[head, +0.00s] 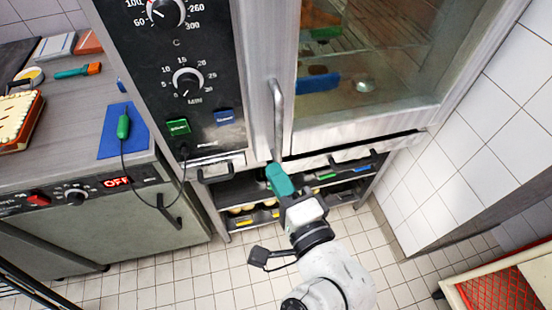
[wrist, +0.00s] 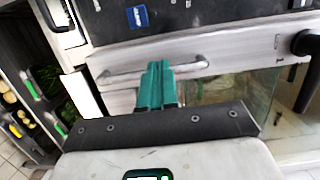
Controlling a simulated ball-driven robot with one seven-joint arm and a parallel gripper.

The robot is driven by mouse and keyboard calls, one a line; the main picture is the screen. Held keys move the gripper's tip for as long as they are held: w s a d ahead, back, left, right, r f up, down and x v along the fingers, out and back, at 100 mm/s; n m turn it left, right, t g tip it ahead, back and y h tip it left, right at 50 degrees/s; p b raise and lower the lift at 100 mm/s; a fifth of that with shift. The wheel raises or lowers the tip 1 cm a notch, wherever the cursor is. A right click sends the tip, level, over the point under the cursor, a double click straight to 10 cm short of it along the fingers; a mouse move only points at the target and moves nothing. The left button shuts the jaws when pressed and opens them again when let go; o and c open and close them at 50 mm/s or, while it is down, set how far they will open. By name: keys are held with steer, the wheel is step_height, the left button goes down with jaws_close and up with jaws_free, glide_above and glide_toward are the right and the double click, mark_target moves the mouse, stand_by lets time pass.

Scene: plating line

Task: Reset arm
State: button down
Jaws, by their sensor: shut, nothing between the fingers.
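My gripper (head: 276,170) has teal fingers. In the head view it is in front of the oven, just below the lower end of the vertical door handle (head: 277,110). In the wrist view the fingers (wrist: 156,70) are together with nothing between them, and their tips overlap the metal handle (wrist: 118,74). I cannot tell whether they touch it. The oven door (head: 370,75) looks closed, with its glass window showing the inside. My arm reaches up from the bottom of the head view.
A control panel (head: 180,45) with two dials stands left of the door. Below the oven is an open rack (head: 250,190) with trays. At left a counter (head: 70,100) holds a blue mat (head: 110,140) and a corded green probe (head: 123,127).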

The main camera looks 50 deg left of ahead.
steer(key=shift+d, duration=0.2)
steer(key=w+d+f+n+t+h, duration=0.1)
steer(key=w+d+f+h, duration=0.15)
steer(key=d+f, duration=0.45)
steer(key=w+d+f+h, duration=0.1)
steer(key=d+f+h, duration=0.3)
steer(key=d, duration=0.7)
steer(key=w+d+f+n+t+h, duration=0.15)
steer(key=d+f+h, duration=0.3)
steer(key=d, duration=0.45)
steer(key=s+d+f+g+h, duration=0.2)
steer(key=s+d, duration=0.5)
steer(key=d, duration=0.5)
steer(key=s+d+f+g+h, duration=0.3)
steer(key=s+d, duration=0.4)
steer(key=d, duration=0.4)
steer(key=shift+s+d+f+h, duration=0.35)
steer(key=shift+f+h, duration=0.2)
steer(key=shift+h, duration=0.35)
